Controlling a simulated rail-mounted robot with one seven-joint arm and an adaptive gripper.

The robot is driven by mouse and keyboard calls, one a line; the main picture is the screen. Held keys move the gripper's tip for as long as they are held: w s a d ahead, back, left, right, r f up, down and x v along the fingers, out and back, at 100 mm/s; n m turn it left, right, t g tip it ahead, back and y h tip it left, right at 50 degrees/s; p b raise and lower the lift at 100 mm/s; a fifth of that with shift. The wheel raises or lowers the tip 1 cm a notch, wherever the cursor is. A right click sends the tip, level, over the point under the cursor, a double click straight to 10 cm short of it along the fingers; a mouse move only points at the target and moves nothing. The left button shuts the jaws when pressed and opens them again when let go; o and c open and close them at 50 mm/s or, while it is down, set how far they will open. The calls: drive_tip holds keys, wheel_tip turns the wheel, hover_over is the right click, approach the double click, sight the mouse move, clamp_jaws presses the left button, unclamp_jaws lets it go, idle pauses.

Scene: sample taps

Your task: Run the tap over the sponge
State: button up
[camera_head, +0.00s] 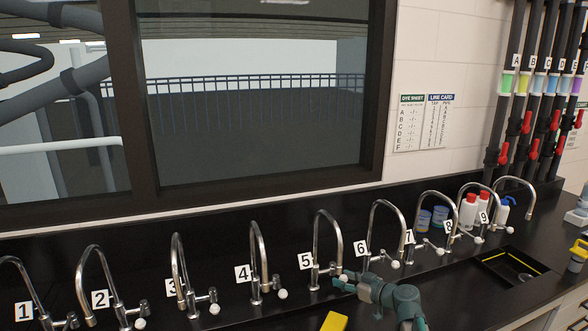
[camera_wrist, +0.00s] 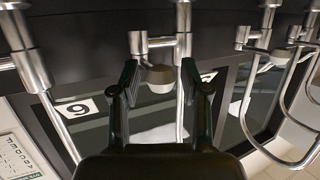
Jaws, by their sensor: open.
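A yellow sponge (camera_head: 334,321) lies on the black counter at the bottom edge of the head view, partly cut off. My gripper (camera_head: 346,284) is at tap 5's handle, right of the spout. In the wrist view, which is upside down, my open fingers (camera_wrist: 160,92) stand either side of the tap's pale round handle knob (camera_wrist: 160,79). Contact with the knob cannot be told. The sponge is not in the wrist view.
Similar numbered taps stand in a row on both sides, with tap 4 (camera_head: 263,255) and tap 6 (camera_head: 375,225) nearest. A sink opening (camera_head: 510,268) lies at right. Bottles (camera_head: 467,211) stand behind the right-hand taps. Colour-coded pipes and wall cards (camera_head: 423,122) are at the back.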

drive_tip(key=shift+w+d+f+b, duration=0.1)
drive_tip(key=shift+w+d+b, duration=0.55)
drive_tip(key=shift+d, duration=0.25)
drive_tip(key=shift+w+d+b, duration=0.6)
drive_tip(key=shift+d+b, duration=0.05)
drive_tip(key=shift+d, duration=0.2)
drive_tip(key=shift+s+a, duration=0.1)
drive_tip(key=shift+s, duration=0.05)
idle(3.9)
drive_tip(key=shift+s+a+b, duration=0.6)
drive_tip(key=shift+s+a, duration=0.1)
drive_tip(key=shift+a, duration=0.3)
drive_tip(key=shift+s+a+b, duration=0.6)
drive_tip(key=shift+s+a, duration=0.1)
drive_tip(key=shift+a, duration=0.25)
drive_tip(key=shift+w+d, duration=0.15)
drive_tip(key=shift+w, duration=0.05)
drive_tip(key=shift+w+d+b, duration=0.15)
drive_tip(key=shift+d+b, duration=0.05)
drive_tip(key=shift+b, duration=0.45)
drive_tip(key=b+v, duration=0.2)
drive_tip(key=v, duration=0.5)
drive_tip(key=shift+b, duration=0.35)
